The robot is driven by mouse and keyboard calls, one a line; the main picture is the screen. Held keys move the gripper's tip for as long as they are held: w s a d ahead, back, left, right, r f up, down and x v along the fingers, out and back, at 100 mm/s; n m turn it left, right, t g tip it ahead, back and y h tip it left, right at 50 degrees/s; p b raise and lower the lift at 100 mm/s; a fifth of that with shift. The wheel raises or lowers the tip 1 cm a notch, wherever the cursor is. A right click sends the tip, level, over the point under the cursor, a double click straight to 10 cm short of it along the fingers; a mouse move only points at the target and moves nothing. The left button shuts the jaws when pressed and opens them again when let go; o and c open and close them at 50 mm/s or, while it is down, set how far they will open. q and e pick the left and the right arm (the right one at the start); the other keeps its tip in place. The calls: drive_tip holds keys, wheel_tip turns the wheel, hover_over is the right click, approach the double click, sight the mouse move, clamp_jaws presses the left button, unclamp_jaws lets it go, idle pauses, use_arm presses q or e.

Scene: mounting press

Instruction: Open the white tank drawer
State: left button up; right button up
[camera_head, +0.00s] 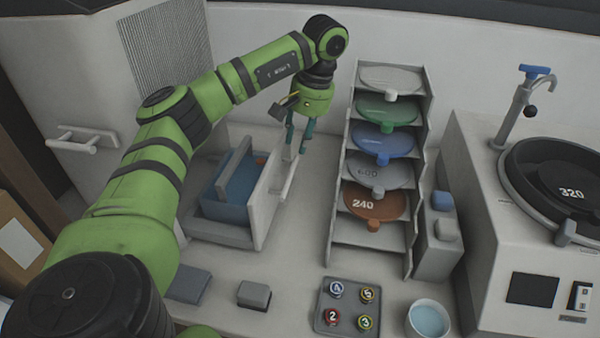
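The white tank drawer (264,207) is at the left of the bench, with its pale front panel facing right. A long bar handle (288,182) stands out from that panel. Behind the panel is an open-topped space with a blue inside (228,190), partly hidden by my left arm. My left gripper (297,149) points down at the far end of the handle. Its two teal fingers are apart, with a gap between them. I cannot tell whether they touch the handle. My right gripper is not in view.
A rack of coloured discs (376,204) stands to the right of the drawer. In front are a grey tray (345,309) with numbered knobs, a small grey box (254,295) and a bowl (428,319). A polishing machine (490,210) fills the right. Bare bench lies between drawer and rack.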

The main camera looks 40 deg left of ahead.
sight(294, 170)
use_arm(q)
drive_tip(key=f, duration=0.4)
drive_tip(key=a+f, duration=0.1)
drive_tip(key=f, duration=0.2)
drive_tip(key=shift+s+p, duration=0.25)
drive_tip(key=shift+p, duration=0.1)
drive_tip(key=shift+f, duration=0.55)
drive_tip(key=shift+c, duration=0.4)
clamp_jaws()
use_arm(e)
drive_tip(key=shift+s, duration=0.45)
